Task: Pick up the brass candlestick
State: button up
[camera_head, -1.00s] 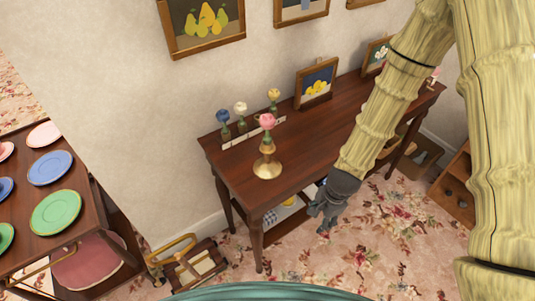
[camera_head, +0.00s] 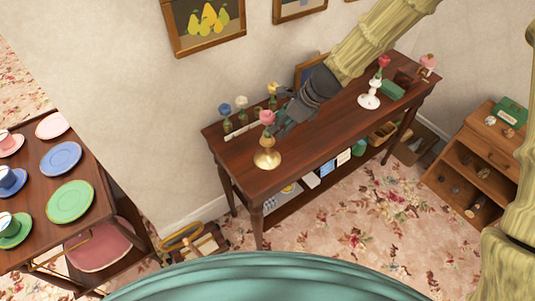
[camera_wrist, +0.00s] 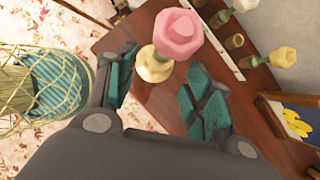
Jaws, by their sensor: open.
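The brass candlestick (camera_head: 267,159) stands upright on the dark wooden console table (camera_head: 300,152), near its left front part, with a pink rose-shaped piece (camera_head: 267,117) at its top. My gripper (camera_head: 287,122) is over the table, just right of the candlestick's upper part. In the wrist view, the open fingers (camera_wrist: 163,92) point toward the candlestick (camera_wrist: 154,65), whose pink top (camera_wrist: 178,33) shows ahead, roughly between the fingertips. The jaws hold nothing. The candlestick's stem is mostly hidden under the pink top in the wrist view.
Small flower holders (camera_head: 241,107) stand in a row behind the candlestick, close to my gripper. A white candlestick (camera_head: 370,95) with a red flower stands farther right. A framed picture (camera_head: 308,70) leans at the wall behind my arm. A plate table (camera_head: 45,215) is at left.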

aim_at(271, 141)
jog(key=shift+x, duration=1.05)
jog(key=shift+w+p+x, duration=0.1)
jog(key=shift+p+x, duration=0.6)
jog(key=shift+x, duration=0.65)
jog(key=shift+w+p+x, duration=0.15)
jog(key=shift+p+x, duration=0.55)
jog(key=shift+x, duration=0.65)
jog(key=shift+d, duration=0.1)
grip_shut()
jog(key=shift+r, duration=0.1)
